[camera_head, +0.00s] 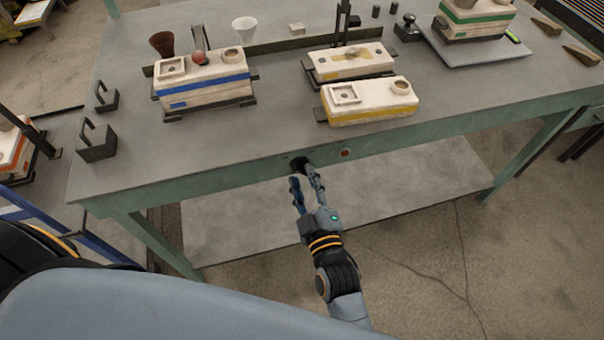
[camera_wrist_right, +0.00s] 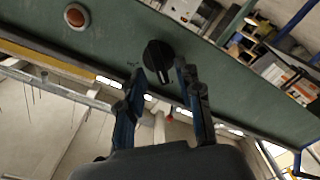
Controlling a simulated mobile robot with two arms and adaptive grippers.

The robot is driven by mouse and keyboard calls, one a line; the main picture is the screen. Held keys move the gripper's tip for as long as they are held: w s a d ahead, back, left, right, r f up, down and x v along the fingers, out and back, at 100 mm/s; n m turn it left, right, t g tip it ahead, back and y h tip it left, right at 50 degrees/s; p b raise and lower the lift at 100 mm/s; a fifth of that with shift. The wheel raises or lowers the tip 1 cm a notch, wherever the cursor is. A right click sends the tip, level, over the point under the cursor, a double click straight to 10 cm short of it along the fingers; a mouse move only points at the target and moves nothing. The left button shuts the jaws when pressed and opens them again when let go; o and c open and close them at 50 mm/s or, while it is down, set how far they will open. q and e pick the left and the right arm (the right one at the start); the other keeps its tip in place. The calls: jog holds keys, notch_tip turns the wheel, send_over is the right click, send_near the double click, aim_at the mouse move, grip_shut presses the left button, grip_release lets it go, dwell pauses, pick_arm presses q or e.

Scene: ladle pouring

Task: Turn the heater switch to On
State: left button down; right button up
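The heater switch, a round black knob (camera_wrist_right: 158,58), sits on the green front edge of the table. A pale mark on it points toward the lower side of the right wrist view. In the head view the knob (camera_head: 297,163) is partly hidden by my fingers. My right gripper (camera_head: 303,172) is at the knob, with its two fingers apart. In the wrist view the right gripper (camera_wrist_right: 160,74) has one finger on each side of the knob's lower part; I cannot tell whether they touch it. My left gripper is not in view.
A red-orange round lamp or button (camera_head: 346,152) is beside the knob on the same panel. The grey tabletop (camera_head: 270,125) above carries moulds with blue (camera_head: 205,85) and yellow (camera_head: 368,107) stripes. A lower shelf (camera_head: 410,175) lies below the table.

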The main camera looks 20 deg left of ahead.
jog(key=shift+x, duration=0.9)
jog(key=shift+c, duration=0.4)
grip_shut()
